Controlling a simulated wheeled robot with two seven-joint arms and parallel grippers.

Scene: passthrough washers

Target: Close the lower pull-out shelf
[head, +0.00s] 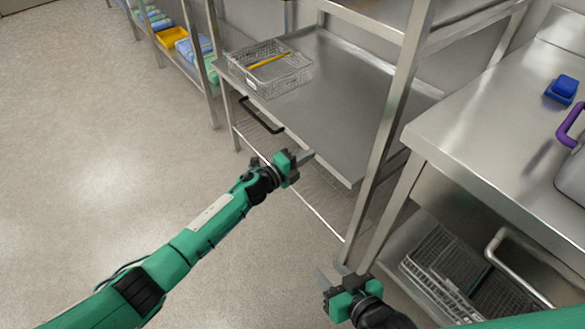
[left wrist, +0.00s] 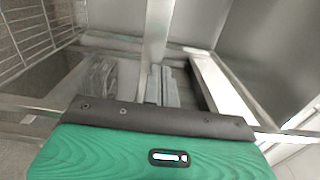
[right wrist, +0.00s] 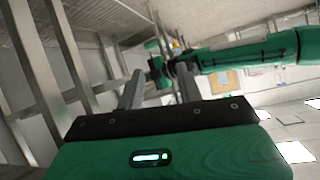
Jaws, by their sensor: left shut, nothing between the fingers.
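The grey steel pull-out shelf (head: 345,85) sits in the rack in the head view, with a black handle (head: 262,115) at its front edge. The shelf's front edge appears to stand somewhat forward of the rack posts. My left gripper (head: 307,156) is at that front edge, right of the handle, with its fingers together and empty; whether the tips touch the shelf is unclear. The closed fingers also show in the left wrist view (left wrist: 162,86). My right gripper (head: 333,274) is open and empty, low near the right rack post; its parted fingers show in the right wrist view (right wrist: 159,90).
A wire basket (head: 268,72) with a yellow item stands on the shelf's left part. A rack post (head: 398,100) rises at right, beside a steel counter (head: 480,130) with dark racks (head: 440,262) beneath. A wire shelf (head: 318,200) lies below. The floor at left is clear.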

